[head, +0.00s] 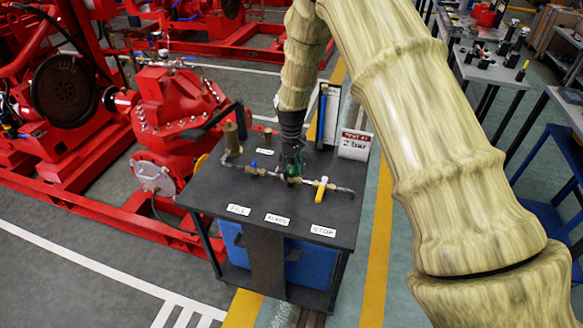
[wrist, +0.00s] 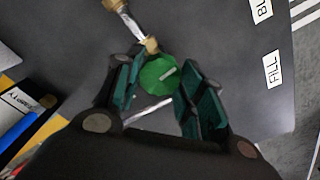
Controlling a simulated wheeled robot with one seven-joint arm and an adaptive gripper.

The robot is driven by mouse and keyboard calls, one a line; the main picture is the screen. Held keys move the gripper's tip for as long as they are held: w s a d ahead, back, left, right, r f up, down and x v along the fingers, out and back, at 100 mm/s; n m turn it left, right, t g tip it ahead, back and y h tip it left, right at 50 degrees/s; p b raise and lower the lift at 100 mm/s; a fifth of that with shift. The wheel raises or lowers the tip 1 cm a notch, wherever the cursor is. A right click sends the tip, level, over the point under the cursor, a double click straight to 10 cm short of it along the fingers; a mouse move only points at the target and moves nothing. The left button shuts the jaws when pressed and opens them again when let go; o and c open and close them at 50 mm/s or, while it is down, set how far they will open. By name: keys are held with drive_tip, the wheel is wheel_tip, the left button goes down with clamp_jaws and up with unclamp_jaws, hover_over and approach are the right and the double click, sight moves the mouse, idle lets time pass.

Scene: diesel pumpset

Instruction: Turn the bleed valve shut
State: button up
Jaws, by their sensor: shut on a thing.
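The bleed valve is a round green knob (head: 291,171) in the middle of the pipe run on the dark stand top, in line with the middle label. In the wrist view the green knob (wrist: 155,72) carries a pale pointer mark and lies between my gripper's two teal-padded fingers. My gripper (head: 290,160) reaches down from above and is shut on the knob. In the wrist view my gripper (wrist: 160,82) partly hides the pipe around it. The small gap between pads and knob edge is hard to judge.
A blue-handled valve (head: 254,165) is close left of the knob, and a yellow-handled valve (head: 321,189) close right. A brass fitting (head: 231,138) stands at the stand's left. A sign reading 2 bar (head: 355,144) stands at the back right. A red pump (head: 175,105) is behind left.

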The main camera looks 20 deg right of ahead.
sight(292, 169)
drive_tip(key=shift+w+r+m, duration=0.1)
drive_tip(key=shift+w+m, duration=0.05)
drive_tip(key=shift+m, duration=0.35)
drive_tip(key=o, duration=1)
drive_tip(key=shift+d, duration=0.1)
wheel_tip(292, 169, up, 12)
drive_tip(key=shift+f, duration=0.1)
idle(0.4)
